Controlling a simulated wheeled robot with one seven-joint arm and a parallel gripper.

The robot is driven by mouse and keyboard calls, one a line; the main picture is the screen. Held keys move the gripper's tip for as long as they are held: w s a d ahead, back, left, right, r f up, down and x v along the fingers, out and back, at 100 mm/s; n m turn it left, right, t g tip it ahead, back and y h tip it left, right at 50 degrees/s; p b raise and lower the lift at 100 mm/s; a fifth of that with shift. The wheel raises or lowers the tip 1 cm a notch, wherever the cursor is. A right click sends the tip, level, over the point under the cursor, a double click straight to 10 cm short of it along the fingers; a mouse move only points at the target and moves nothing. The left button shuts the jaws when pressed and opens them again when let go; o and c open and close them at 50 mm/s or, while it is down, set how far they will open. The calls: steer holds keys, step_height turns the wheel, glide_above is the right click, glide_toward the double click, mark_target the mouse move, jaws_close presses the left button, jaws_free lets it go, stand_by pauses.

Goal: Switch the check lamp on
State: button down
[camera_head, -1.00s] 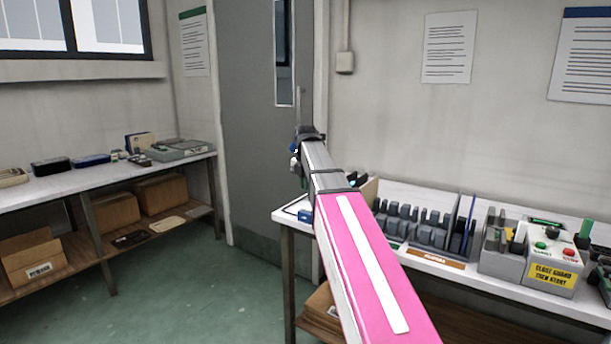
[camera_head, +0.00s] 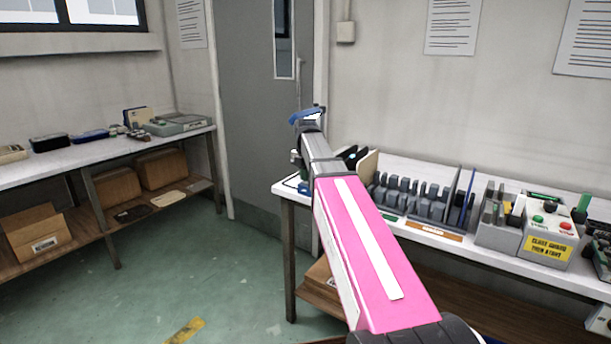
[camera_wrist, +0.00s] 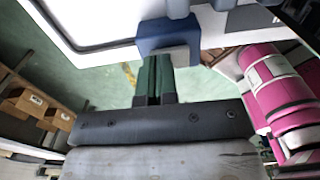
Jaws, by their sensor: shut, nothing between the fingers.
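I cannot pick out a check lamp for certain in either view. A grey control box (camera_head: 548,241) stands on the right-hand bench, with a green button, a red button and a yellow label reading about closing the guard and starting. My gripper shows in the wrist view (camera_wrist: 152,80), its dark green fingers together and empty. A blue block (camera_wrist: 168,38) with a grey part appears just beyond the fingertips; I cannot tell whether they touch. In the head view my arm reaches away over the left end of this bench, and the fingertips cannot be made out.
The right-hand bench (camera_head: 470,250) also holds a rack of dark grey parts (camera_head: 410,196) and an upright divider. A small blue item (camera_head: 305,187) lies at its left corner. Another bench (camera_head: 60,165) with cartons below stands at left. The green floor between is mostly clear.

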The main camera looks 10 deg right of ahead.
steer(key=shift+s+f, duration=0.1)
steer(key=shift+f, duration=0.1)
steer(key=shift+s+d+r, duration=0.25)
steer(key=shift+s+d, duration=0.25)
steer(key=shift+d, duration=0.05)
steer(key=shift+w+r, duration=0.1)
stand_by(0.3)
step_height(320, 180, up, 11)
stand_by(0.5)
steer(key=r, duration=0.2)
steer(key=w+a, duration=0.1)
steer(key=shift+r, duration=0.4)
steer(key=shift+s, duration=0.1)
